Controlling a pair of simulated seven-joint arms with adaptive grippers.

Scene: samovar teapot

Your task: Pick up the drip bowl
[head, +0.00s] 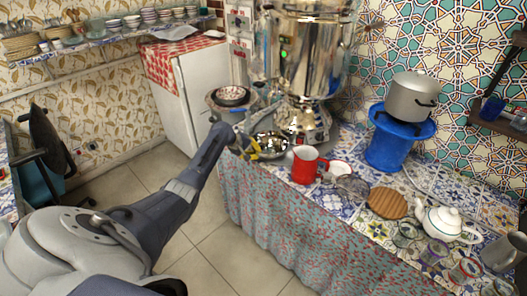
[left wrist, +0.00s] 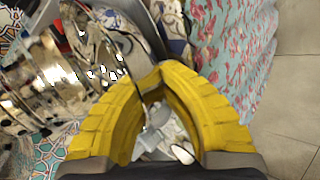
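The drip bowl (head: 272,146) is a shiny metal bowl at the front left edge of the tiled counter, below the samovar (head: 308,55). My left gripper (head: 253,149) has yellow fingers and is at the bowl's left rim. In the left wrist view the fingertips (left wrist: 162,72) come together at the edge of the bowl (left wrist: 105,35), and they look shut on its thin rim. The fingers hide part of that rim. I cannot tell whether the bowl is lifted off the counter. My right gripper is not in view.
A red mug (head: 305,165) stands close right of the bowl. A white teapot (head: 443,222), a wooden coaster (head: 387,203) and several glasses stand further right. The floor in front of the counter is clear.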

